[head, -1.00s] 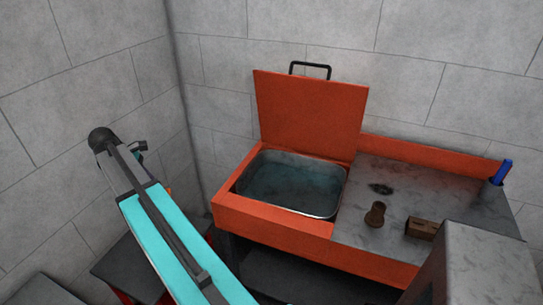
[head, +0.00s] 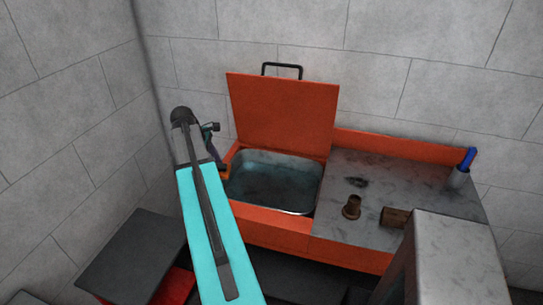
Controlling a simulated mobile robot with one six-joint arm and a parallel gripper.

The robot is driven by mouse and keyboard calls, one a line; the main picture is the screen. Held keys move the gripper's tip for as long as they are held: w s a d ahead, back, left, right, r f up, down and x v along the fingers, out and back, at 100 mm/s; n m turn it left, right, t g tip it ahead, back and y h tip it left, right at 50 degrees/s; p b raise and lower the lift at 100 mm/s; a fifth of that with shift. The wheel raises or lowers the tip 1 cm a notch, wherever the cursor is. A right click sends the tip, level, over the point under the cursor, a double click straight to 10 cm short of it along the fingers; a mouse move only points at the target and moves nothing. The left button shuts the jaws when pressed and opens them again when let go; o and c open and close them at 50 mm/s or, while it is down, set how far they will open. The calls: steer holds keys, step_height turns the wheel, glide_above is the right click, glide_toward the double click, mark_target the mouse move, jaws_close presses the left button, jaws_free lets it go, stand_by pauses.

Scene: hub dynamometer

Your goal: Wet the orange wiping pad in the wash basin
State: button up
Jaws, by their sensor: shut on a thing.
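The wash basin (head: 270,205) is a metal tub with dark bluish water, set in an orange bench. Its orange lid (head: 283,115) stands open behind it. My gripper (head: 223,170) is at the left rim of the basin, small and partly hidden by my turquoise arm. It is shut on the orange wiping pad (head: 225,174), of which only a small orange patch shows. The pad appears near the basin's left edge; I cannot tell whether it is over the water or touching the rim.
Right of the basin, the grey worktop bears a brown spool-like part (head: 351,207), a brown block (head: 394,217) and a cup with a blue item (head: 461,174). A grey block-shaped structure (head: 455,260) stands at the front right. A dark-topped red cabinet (head: 130,255) is at lower left.

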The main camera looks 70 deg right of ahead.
steer(key=s+d+m+p, duration=0.1)
steer(key=s+d, duration=0.4)
steer(key=s, duration=0.4)
steer(key=s+d+r+m+p, duration=0.1)
steer(key=s+d, duration=0.5)
steer(key=s, duration=0.3)
steer(key=shift+s+m, duration=0.3)
steer(key=shift+s, duration=0.05)
steer(key=shift+f, duration=0.2)
step_height(320, 180, down, 10)
steer(key=b, duration=0.5)
steer(key=shift+b, duration=0.3)
steer(key=shift+r, duration=0.1)
steer(key=shift+w, duration=0.1)
